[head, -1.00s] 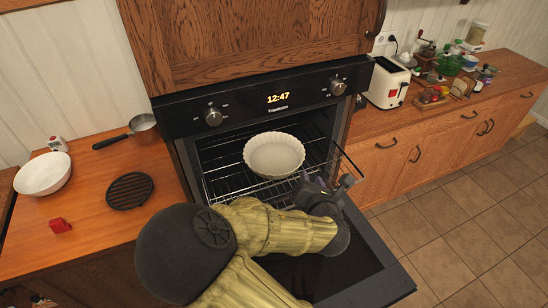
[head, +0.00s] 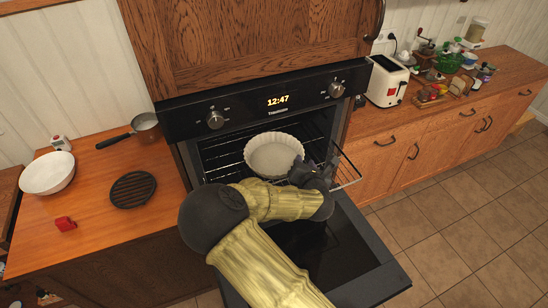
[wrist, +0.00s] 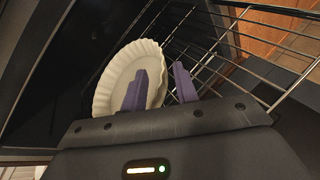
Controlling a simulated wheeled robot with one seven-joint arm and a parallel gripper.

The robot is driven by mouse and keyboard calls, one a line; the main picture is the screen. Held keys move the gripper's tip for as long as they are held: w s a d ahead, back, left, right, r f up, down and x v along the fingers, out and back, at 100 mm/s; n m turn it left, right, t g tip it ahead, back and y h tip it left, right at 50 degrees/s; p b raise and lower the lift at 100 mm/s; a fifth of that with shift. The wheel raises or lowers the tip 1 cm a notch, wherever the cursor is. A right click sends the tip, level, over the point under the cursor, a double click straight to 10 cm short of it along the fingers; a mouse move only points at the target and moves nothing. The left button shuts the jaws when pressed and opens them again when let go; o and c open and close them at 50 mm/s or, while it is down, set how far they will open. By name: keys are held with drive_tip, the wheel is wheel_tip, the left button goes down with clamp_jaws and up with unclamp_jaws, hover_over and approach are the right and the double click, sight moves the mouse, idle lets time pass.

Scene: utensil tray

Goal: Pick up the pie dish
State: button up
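The pie dish (head: 274,153) is white, round and fluted. It sits upright on the wire rack inside the open oven. My gripper (head: 304,166) is at the dish's front right edge in the head view. In the wrist view the pie dish (wrist: 112,82) fills the middle left, behind the fingers. The two purple fingers of my gripper (wrist: 160,80) are apart, with the dish's near rim showing between them. The left finger overlaps the dish in the picture, and the right finger is just outside its rim. I cannot tell whether either touches it.
The oven rack (head: 343,171) is pulled partly out above the lowered oven door (head: 350,270). The oven front panel (head: 240,103) is above the dish. The left counter (head: 98,180) holds a white bowl (head: 47,173), a pan (head: 146,124) and a black trivet (head: 133,189).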

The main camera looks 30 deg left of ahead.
sight(303, 155)
drive_tip(key=shift+w+a+p, duration=0.25)
drive_tip(key=shift+w+p, duration=0.3)
drive_tip(key=shift+p, duration=0.05)
drive_tip(key=p+x, duration=0.1)
drive_tip(key=x, duration=0.3)
drive_tip(key=shift+f+p, duration=0.25)
drive_tip(key=shift+p, duration=0.15)
clamp_jaws()
drive_tip(key=shift+s+d, duration=0.1)
idle(0.7)
